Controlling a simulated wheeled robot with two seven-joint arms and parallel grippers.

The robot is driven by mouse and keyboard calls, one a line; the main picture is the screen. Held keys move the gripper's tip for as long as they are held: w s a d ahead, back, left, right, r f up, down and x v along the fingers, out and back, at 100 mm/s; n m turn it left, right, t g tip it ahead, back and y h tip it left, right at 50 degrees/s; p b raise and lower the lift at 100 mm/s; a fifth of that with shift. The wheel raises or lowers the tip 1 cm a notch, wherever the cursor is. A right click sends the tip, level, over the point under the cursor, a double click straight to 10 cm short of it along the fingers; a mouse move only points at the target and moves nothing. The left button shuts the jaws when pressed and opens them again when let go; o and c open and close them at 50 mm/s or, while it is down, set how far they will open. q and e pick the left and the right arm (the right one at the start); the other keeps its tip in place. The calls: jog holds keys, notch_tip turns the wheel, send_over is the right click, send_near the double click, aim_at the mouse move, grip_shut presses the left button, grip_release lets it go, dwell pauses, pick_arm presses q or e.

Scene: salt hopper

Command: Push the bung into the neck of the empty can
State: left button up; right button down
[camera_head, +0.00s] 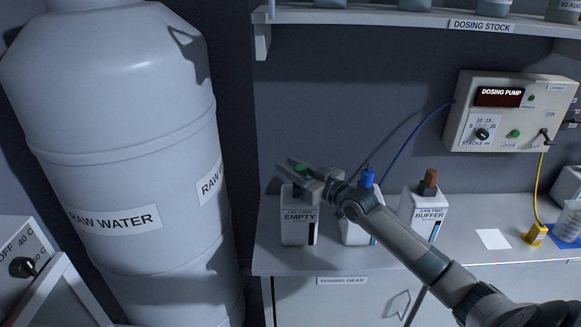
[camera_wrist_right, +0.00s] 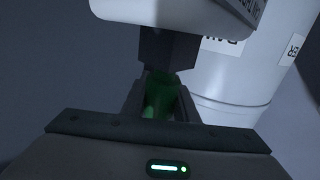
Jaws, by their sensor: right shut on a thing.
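The can labelled EMPTY (camera_head: 299,224) is white and stands upright at the left end of the worktop. My right gripper (camera_head: 301,170) is over its top, shut on a green bung (camera_head: 300,167). In the right wrist view the green bung (camera_wrist_right: 161,92) sits between the fingers, in line with the can's dark neck (camera_wrist_right: 168,48). The can's white body (camera_wrist_right: 165,10) shows beyond the neck. The bung meets or nearly meets the neck; I cannot tell how far in it is. My left gripper is not in view.
A white can with a blue stopper (camera_head: 367,177) stands to the right, partly behind my right arm. The BUFFER can (camera_head: 421,212) with a brown stopper (camera_head: 430,180) is further right. A large RAW WATER tank (camera_head: 120,130) stands left. A dosing pump (camera_head: 505,112) hangs on the wall.

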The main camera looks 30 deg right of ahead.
jog(key=shift+f+b, duration=0.45)
jog(key=shift+f, duration=0.3)
jog(key=c, duration=1.3)
grip_release()
jog(key=shift+c, duration=0.2)
jog(key=shift+o, duration=0.7)
jog(key=o, duration=0.4)
jog(key=shift+c, duration=0.2)
jog(key=shift+s, duration=0.25)
jog(key=shift+p+v, duration=1.15)
jog(key=shift+v, duration=1.65)
jog(key=shift+d, duration=0.1)
